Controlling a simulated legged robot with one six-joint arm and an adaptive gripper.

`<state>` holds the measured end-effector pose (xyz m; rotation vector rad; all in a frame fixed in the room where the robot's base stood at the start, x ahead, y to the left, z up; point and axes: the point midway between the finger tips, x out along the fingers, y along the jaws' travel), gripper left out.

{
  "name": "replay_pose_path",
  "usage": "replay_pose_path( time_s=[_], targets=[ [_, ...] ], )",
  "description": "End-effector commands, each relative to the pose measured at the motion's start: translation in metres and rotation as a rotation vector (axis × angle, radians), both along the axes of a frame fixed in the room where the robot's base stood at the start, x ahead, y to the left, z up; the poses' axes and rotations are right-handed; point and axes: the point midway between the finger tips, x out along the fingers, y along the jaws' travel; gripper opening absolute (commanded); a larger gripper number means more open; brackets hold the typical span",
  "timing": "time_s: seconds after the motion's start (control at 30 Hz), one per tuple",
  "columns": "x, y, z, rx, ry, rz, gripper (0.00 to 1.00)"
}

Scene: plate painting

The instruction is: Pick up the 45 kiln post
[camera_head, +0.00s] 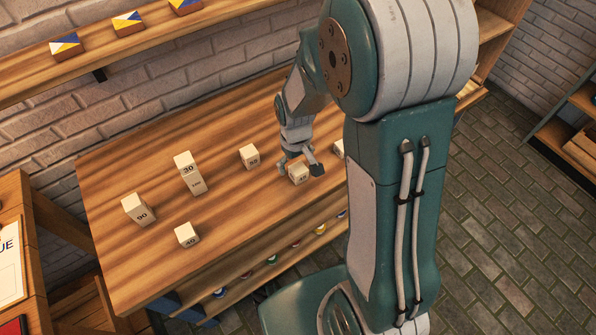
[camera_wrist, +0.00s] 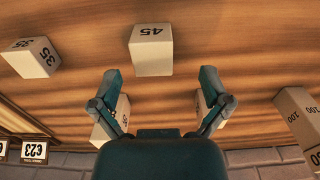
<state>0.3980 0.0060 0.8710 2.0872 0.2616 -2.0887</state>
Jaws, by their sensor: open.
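The 45 kiln post (camera_head: 299,175) is a small pale cube marked "45" on the wooden table. In the wrist view the 45 post (camera_wrist: 152,52) sits beyond the fingertips, near the middle of the picture, with its number up at the top. My gripper (camera_head: 299,168) is over the table close to this post, and a finger partly covers it in the head view. In the wrist view my gripper (camera_wrist: 160,85) has its two fingers spread, with nothing between them. The post shows clear of both fingertips there.
A block marked 35 (camera_wrist: 35,57) lies left in the wrist view; a taller block marked 100 (camera_wrist: 296,115) stands right. Pale blocks show partly behind the fingers.

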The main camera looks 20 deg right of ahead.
Motion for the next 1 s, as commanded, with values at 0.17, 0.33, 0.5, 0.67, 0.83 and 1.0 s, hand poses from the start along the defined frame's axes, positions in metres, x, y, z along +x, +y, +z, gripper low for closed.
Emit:
replay_pose_path(
  time_s=[0.17,0.33,0.5,0.67,0.83,1.0],
  targets=[
    [0.001,-0.007,-0.026,0.0,0.005,-0.003,0.97],
    [0.002,-0.007,-0.046,0.0,0.002,-0.001,0.97],
    [0.002,-0.007,-0.049,0.0,0.0,0.0,0.97],
    [0.002,-0.007,-0.049,0.0,0.0,0.0,0.79],
    [0.002,-0.007,-0.049,0.0,0.0,0.0,0.04],
    [0.002,-0.007,-0.049,0.0,0.0,0.0,0.03]
  ],
)
